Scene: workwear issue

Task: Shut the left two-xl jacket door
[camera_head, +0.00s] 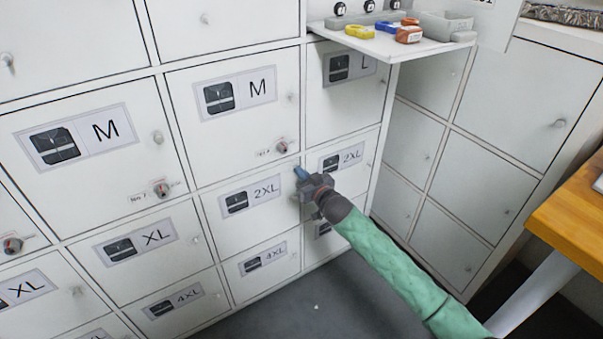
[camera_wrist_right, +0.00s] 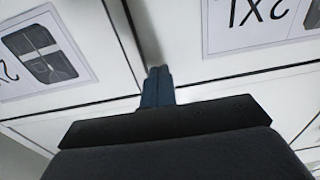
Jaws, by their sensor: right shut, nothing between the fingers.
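The left 2XL jacket door (camera_head: 220,225) is a white locker door with a jacket picture and 2XL label (camera_head: 250,197). It looks flush or nearly flush with its neighbours; a small gap cannot be ruled out. My right gripper (camera_head: 299,172) is shut and empty, with its blue fingertips at this door's upper right edge, by the seam with the right 2XL door (camera_head: 340,158). In the right wrist view the fingertips (camera_wrist_right: 156,72) are at or very near the door front; contact is unclear. The gripper hides the door's right edge. My left gripper is out of view.
M doors (camera_head: 225,95) are above, XL (camera_head: 135,243) and 4XL (camera_head: 262,258) doors left and below, all looking shut. A white shelf (camera_head: 385,45) with coloured items juts out above right. A wooden table (camera_head: 570,225) stands at the right. The grey floor below is clear.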

